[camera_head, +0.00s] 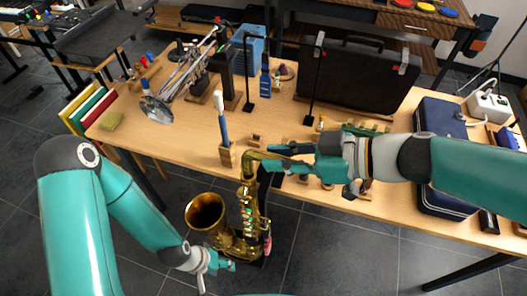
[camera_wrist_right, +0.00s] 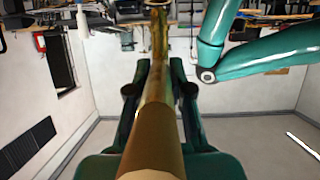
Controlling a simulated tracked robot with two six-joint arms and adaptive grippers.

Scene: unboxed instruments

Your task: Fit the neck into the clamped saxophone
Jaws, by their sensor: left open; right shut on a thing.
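The gold saxophone (camera_head: 247,222) stands upright in front of the table, its wide bell (camera_head: 205,211) opening to the left. My right gripper (camera_head: 279,158) is shut on the gold neck (camera_head: 251,157), at the top of the saxophone body. Whether the neck's end is in the body or just above it cannot be told. In the right wrist view the neck (camera_wrist_right: 157,75) runs lengthwise between the fingers, its brown cork (camera_wrist_right: 152,135) toward the camera. My left gripper (camera_head: 226,267) is open and empty, low beside the bell. The clamp on the saxophone is not clearly seen.
The wooden table (camera_head: 180,143) lies behind the saxophone. On it are a silver trumpet-like instrument (camera_head: 157,108), a blue-handled brush in a wooden block (camera_head: 227,155), black stands, a black case (camera_head: 352,80) and a dark blue case (camera_head: 440,120).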

